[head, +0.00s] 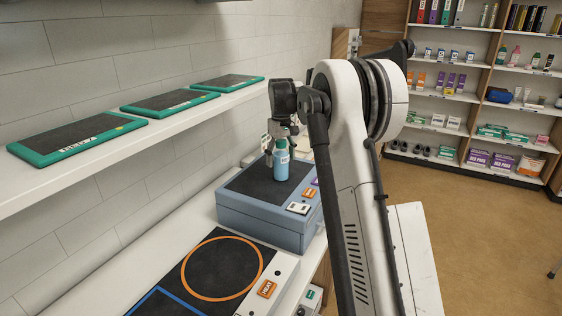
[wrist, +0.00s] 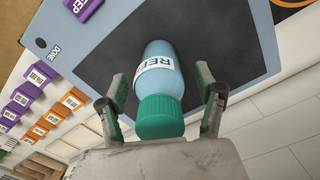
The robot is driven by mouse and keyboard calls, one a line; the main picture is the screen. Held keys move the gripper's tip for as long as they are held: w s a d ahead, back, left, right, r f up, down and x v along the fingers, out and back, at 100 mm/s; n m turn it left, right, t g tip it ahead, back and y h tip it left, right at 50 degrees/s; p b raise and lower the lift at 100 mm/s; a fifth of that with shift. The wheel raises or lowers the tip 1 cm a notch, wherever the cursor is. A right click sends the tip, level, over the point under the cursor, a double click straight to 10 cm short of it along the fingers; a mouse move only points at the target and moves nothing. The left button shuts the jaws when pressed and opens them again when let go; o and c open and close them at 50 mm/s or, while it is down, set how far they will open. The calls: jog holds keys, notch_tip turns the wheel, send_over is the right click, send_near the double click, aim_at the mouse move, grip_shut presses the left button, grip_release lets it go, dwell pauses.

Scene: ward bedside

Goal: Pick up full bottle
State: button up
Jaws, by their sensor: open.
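A light blue bottle (head: 281,163) with a white label stands upright on the dark top of a blue-grey box (head: 248,222). In the wrist view the bottle (wrist: 160,65) shows its green cap (wrist: 160,116) and a label with partly readable letters. My gripper (head: 279,148) is at the bottle's upper part in the head view. In the wrist view my gripper (wrist: 164,95) is open, with one finger on each side of the bottle and a visible gap on both sides. How full the bottle is cannot be seen.
A lower mat with an orange ring (head: 222,272) lies in front of the box. A wall shelf (head: 135,126) with green-edged trays runs along the left. Orange and purple labels (wrist: 36,110) show in the wrist view. Stocked shelves (head: 480,90) stand at the back right.

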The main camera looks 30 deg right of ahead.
jog(key=shift+f, duration=0.5)
jog(key=c, duration=1.6)
jog(key=shift+r, duration=0.1)
